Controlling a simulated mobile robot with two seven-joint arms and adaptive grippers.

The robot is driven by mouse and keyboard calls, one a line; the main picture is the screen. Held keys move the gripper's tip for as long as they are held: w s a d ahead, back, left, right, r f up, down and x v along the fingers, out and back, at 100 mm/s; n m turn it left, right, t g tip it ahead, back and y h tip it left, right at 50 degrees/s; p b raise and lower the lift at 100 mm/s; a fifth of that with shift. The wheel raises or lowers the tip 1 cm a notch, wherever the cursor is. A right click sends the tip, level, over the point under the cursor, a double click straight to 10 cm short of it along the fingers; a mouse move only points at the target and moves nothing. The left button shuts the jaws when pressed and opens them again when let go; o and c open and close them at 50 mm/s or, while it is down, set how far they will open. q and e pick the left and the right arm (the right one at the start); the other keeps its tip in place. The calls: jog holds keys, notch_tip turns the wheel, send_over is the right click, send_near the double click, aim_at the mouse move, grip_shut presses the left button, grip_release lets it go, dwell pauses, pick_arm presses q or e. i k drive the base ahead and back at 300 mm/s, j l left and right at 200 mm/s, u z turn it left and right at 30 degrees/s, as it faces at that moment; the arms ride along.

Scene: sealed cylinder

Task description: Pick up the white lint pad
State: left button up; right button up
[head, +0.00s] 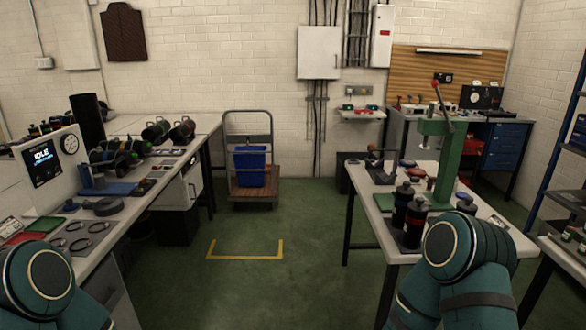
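I cannot make out a white lint pad for certain. A small pale flat item (498,222) lies on the right table beside my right arm, but it is too small to identify. Only the teal upper links of my two arms show, at the lower left and lower right corners. Neither gripper is in view. My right arm hides part of the right table's near end, and my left arm hides part of the left bench's near end.
The left bench (133,203) carries a display panel (50,165), rings and dark cylinders. The right table (372,190) carries a green press (447,150) and dark bottles (415,222). A trolley (252,190) holds a blue bin (250,167). Green floor between is clear.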

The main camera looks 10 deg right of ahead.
aim_at(415, 181)
jog(key=i, duration=2.2)
jog(key=i+j, duration=0.1)
jog(key=i, duration=2.1)
jog(key=i+z, duration=0.1)
jog(key=z, duration=0.35)
jog(key=i+z, duration=0.1)
jog(key=z, duration=0.35)
jog(key=i+z, duration=0.1)
jog(key=z, duration=1.95)
